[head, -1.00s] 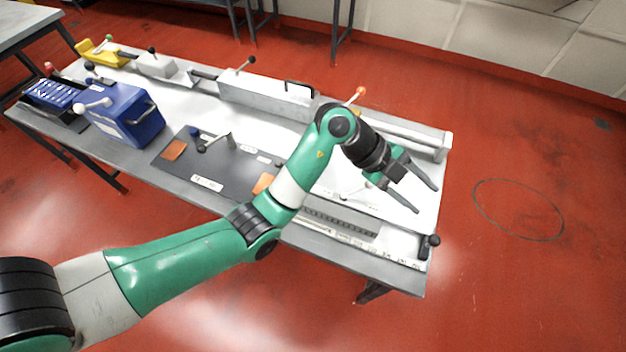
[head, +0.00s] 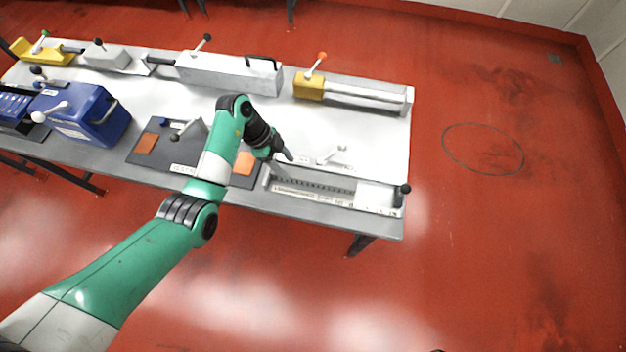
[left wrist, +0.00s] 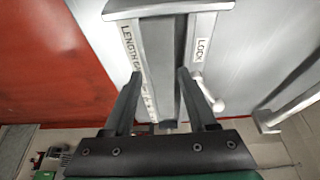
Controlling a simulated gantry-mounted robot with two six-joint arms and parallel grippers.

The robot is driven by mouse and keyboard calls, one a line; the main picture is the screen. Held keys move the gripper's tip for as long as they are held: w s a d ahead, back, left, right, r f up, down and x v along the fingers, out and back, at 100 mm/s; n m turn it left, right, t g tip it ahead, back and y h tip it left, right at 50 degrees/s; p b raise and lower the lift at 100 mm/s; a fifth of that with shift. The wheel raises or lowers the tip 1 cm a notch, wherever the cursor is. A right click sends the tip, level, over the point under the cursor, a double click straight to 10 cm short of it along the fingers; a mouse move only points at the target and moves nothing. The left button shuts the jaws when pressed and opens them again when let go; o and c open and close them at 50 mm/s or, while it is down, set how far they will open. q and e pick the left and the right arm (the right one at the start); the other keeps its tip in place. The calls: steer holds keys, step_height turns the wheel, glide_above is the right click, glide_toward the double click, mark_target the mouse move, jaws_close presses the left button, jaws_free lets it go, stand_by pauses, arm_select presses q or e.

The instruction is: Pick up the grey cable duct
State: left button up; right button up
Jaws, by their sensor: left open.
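A grey slotted strip (head: 318,185), which looks like the cable duct, lies in a long pale gauge (head: 375,197) at the front right of the bench. In the left wrist view a grey channel-like strip (left wrist: 168,60) runs between rails lettered LENGTH and LOCK. My left gripper (head: 287,167) is at the left end of the slotted strip, pointing down and right. Its two fingers (left wrist: 159,73) are apart with the grey strip between them, and nothing is gripped. I cannot tell whether they touch it. My right gripper is not in view.
A white lever (head: 335,156) stands behind the gauge and a black knob (head: 402,189) at its right end. A dark mat (head: 160,153) and blue box (head: 85,115) lie to the left. A long grey box (head: 225,75) and yellow block (head: 309,88) stand behind.

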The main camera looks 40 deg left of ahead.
mark_target(291, 172)
arm_select(q)
steer(key=b+x, duration=0.2)
steer(key=x, duration=0.1)
steer(key=b+x, duration=0.1)
steer(key=x, duration=0.1)
steer(key=shift+a+f, duration=0.2)
steer(key=shift+f, duration=0.1)
steer(key=shift+r, duration=0.1)
jaws_close()
